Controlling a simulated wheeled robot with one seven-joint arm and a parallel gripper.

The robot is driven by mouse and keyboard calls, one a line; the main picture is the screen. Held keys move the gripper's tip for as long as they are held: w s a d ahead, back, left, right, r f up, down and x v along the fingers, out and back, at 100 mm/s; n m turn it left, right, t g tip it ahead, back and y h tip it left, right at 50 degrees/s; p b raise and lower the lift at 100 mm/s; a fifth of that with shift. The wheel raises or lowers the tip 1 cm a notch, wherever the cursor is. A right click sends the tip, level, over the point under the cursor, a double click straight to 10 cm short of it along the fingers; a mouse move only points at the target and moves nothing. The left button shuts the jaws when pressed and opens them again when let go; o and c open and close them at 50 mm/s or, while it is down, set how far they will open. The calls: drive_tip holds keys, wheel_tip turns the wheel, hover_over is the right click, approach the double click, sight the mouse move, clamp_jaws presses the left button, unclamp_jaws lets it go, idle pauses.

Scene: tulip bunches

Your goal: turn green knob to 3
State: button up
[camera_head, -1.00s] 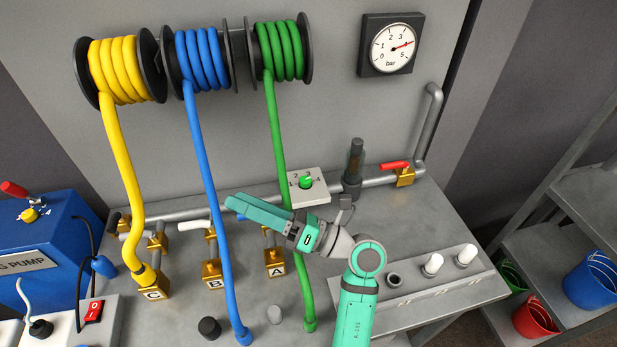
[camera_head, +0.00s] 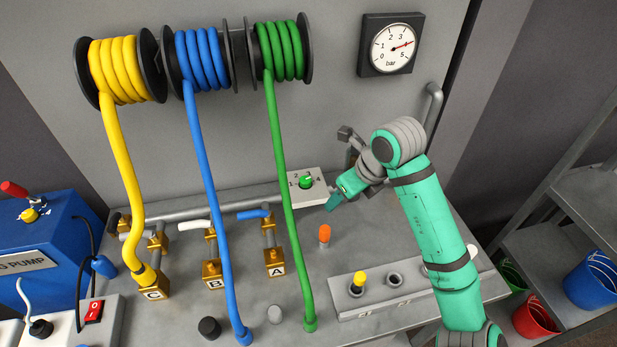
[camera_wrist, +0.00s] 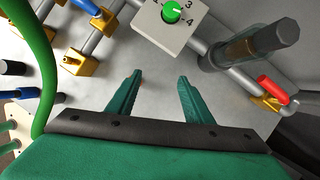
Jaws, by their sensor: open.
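The green knob (camera_head: 306,182) sits on a pale square plate (camera_head: 318,193) with numbers around it, on the back part of the bench. In the wrist view the knob (camera_wrist: 171,12) is at the top, with 3 and 4 readable on its right side. Its pointer mark is too small to read surely. My gripper (camera_wrist: 158,75) is open and empty; its two green fingers are apart and point toward the plate without touching it. In the head view my gripper (camera_head: 338,198) is just right of and in front of the plate.
A red-handled valve (camera_wrist: 273,90) and a dark upright cylinder (camera_wrist: 250,45) stand right of the plate. The green hose (camera_head: 285,170) runs down to its left. An orange-topped peg (camera_head: 324,236) stands in front. A grey socket block (camera_head: 376,298) lies at front right.

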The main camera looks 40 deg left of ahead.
hover_over(307, 180)
drive_tip(key=s+d, duration=0.1)
drive_tip(key=d, duration=0.2)
drive_tip(key=shift+a, duration=0.15)
drive_tip(key=x, duration=0.3)
drive_tip(key=shift+w+a+f, duration=0.1)
drive_tip(key=shift+a+f, duration=0.05)
drive_tip(key=shift+f, duration=0.05)
drive_tip(key=shift+a+f, duration=0.25)
drive_tip(key=shift+f, duration=0.4)
drive_tip(key=c, duration=1.1)
drive_tip(key=shift+o, duration=0.2)
drive_tip(key=shift+w, duration=0.1)
